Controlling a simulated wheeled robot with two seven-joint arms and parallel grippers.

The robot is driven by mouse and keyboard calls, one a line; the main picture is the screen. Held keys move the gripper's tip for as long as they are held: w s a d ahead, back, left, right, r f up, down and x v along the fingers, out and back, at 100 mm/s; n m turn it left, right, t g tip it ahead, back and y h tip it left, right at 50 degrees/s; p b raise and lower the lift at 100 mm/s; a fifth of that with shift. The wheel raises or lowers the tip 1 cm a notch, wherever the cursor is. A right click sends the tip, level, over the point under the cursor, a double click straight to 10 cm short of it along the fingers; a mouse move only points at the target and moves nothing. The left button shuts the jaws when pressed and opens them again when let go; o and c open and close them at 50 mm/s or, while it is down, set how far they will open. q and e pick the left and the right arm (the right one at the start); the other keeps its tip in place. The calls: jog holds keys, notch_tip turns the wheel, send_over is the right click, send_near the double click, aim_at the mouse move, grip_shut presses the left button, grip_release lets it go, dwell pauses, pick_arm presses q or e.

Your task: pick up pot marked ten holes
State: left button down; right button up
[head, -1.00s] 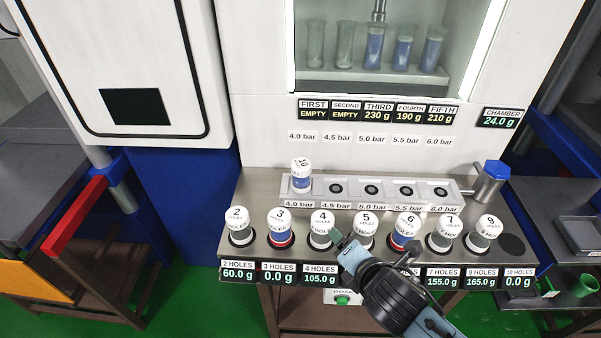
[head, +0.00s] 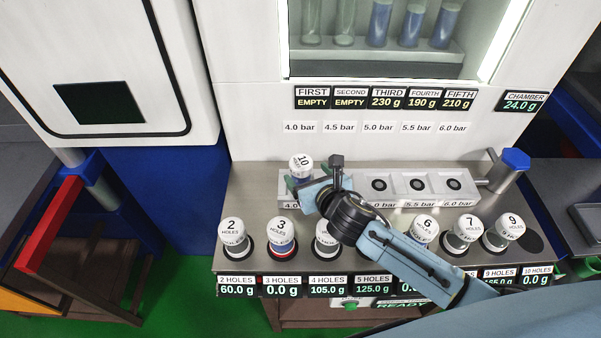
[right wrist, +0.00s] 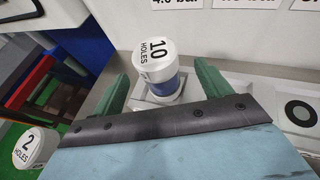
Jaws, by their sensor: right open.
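The pot marked ten holes (head: 301,166) has a white cap and a blue band and stands upright in the 4.0 bar place of the grey pressure rack (head: 452,186). In the right wrist view the same pot (right wrist: 157,66) is between and just beyond the two green fingers of my right gripper (right wrist: 158,90), which are apart and not touching it as far as I can tell. In the head view my right gripper (head: 322,185) is at the pot's right side and hides part of its lower body. My left gripper is not in view.
Pots marked 2 (head: 232,235), 3 (head: 281,236), 6 (head: 425,228), 7 (head: 467,229) and 9 (head: 508,229) stand in the front row; my arm hides others. A blue-topped post (head: 514,162) stands at the rack's right end. The front-row place at far right is empty.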

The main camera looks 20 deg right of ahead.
aim_at(298, 164)
jog(key=shift+x, duration=0.8)
jog(key=x, duration=0.3)
jog(key=shift+w+a+r, duration=0.1)
jog(key=shift+w+a, duration=0.1)
jog(key=shift+w+f, duration=0.2)
jog(key=shift+w, duration=0.15)
jog(key=shift+w+f, duration=0.1)
jog(key=shift+w, duration=0.15)
jog(key=c, duration=1.1)
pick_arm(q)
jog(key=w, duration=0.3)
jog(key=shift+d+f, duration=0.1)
pick_arm(e)
jog(key=shift+c, duration=0.9)
